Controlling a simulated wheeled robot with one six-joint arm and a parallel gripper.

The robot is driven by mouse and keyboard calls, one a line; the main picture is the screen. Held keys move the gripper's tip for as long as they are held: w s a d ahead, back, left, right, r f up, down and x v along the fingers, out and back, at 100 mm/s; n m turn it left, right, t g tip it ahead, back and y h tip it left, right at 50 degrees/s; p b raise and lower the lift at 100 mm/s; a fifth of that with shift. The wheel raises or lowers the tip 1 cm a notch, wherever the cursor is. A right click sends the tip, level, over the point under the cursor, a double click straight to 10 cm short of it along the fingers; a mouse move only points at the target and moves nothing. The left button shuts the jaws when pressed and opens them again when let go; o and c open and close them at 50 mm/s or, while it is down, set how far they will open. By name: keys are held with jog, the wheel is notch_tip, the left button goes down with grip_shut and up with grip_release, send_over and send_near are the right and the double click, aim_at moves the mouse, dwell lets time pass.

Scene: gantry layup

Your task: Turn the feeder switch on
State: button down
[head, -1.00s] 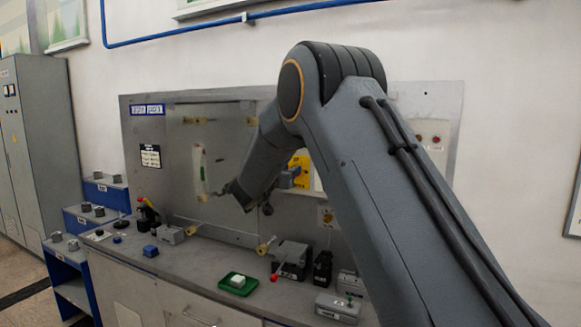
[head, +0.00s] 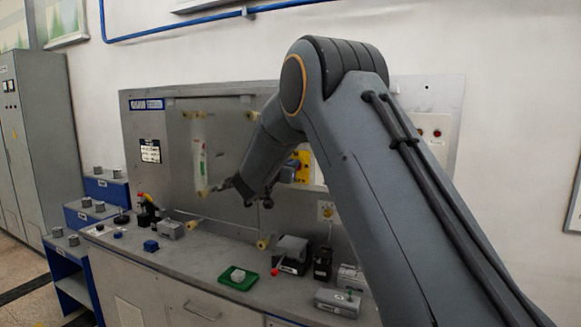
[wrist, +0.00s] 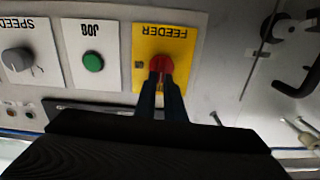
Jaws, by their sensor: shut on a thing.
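The feeder switch is a red knob (wrist: 161,64) on a yellow plate marked FEEDER (wrist: 183,42), upside down in the wrist view. My gripper (wrist: 163,80) has its two dark blue fingers closed on the knob, covering part of it. Which way the knob is turned cannot be made out. In the head view the yellow plate (head: 304,158) shows in part behind my arm, on the upright panel. The knob cannot be made out there.
Beside the feeder plate in the wrist view are a green JOG button (wrist: 93,62) and a grey SPEED knob (wrist: 17,61). A black hooked handle (wrist: 298,82) stands out on the other side. On the bench below are a green tray (head: 250,284) and several small fixtures.

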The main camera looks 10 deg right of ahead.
jog(key=m+b, duration=0.5)
jog(key=b, duration=0.1)
jog(key=f+m+b, duration=0.1)
jog(key=m+b, duration=0.5)
jog(key=b, duration=0.1)
jog(key=s+d+m+b, duration=0.1)
jog(key=m+b, duration=0.5)
jog(key=shift+d+f+b, duration=0.1)
jog(key=shift+f+b, duration=0.2)
jog(key=shift+b, duration=0.05)
jog(key=shift+m, duration=0.3)
jog(key=c, duration=1.8)
grip_release()
jog(key=shift+c, duration=0.2)
jog(key=b+v, duration=0.1)
jog(key=v, duration=0.6)
jog(key=shift+s+a, duration=0.25)
